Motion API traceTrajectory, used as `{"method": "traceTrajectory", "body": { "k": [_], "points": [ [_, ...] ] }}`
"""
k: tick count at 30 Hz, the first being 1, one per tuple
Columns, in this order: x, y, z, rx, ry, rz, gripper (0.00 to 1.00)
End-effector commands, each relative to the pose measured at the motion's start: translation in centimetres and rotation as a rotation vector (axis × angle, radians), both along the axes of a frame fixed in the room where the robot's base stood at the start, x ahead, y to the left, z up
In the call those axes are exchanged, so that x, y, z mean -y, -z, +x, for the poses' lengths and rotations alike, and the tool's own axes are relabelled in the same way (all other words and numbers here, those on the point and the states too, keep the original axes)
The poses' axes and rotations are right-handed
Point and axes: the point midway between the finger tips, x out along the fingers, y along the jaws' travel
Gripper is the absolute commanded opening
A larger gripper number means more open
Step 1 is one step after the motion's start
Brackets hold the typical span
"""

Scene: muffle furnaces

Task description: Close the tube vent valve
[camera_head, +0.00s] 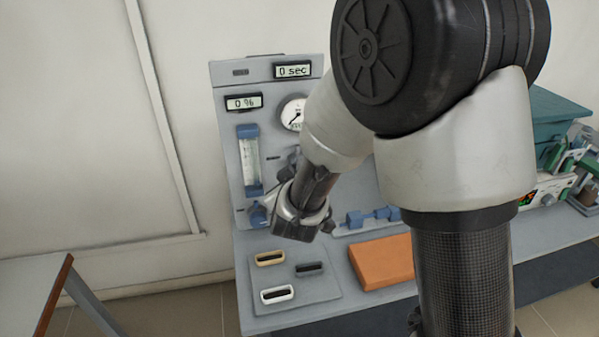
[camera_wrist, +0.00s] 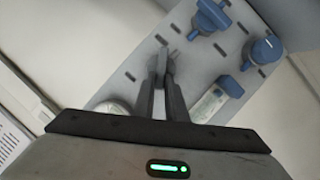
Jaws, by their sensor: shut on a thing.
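A grey upright panel (camera_head: 225,120) carries the gauges and valves. My gripper reaches in front of it in the head view, where my wrist hides part of the panel. In the wrist view my gripper (camera_wrist: 164,65) has its two dark fingers drawn together on a small grey valve handle (camera_wrist: 162,52), mostly hidden between the fingertips. I take this to be the tube vent valve. A blue valve (camera_wrist: 210,16) and a round blue knob (camera_wrist: 263,50) sit apart from the fingers. The handle's exact angle cannot be told.
A flow tube with blue ends (camera_head: 250,160) and a dial gauge (camera_head: 293,114) are close to my wrist. An orange block (camera_head: 383,262) and a switch plate (camera_head: 290,284) lie on the bench below. A green device (camera_head: 555,112) stands at right.

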Motion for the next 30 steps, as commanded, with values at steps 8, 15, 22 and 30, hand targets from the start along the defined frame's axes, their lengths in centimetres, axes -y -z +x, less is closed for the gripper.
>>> {"method": "traceTrajectory", "body": {
  "k": [8, 15, 22, 30],
  "points": [
    [-0.8, 0.5, -0.1, 0.075, -0.004, -0.256, 0.00],
    [-1.1, 1.0, -0.2, 0.139, -0.004, -0.475, 0.00],
    [-1.3, 1.5, -0.2, 0.195, -0.003, -0.668, 0.00],
    [-1.3, 1.9, -0.2, 0.244, -0.003, -0.833, 0.00]
  ]
}}
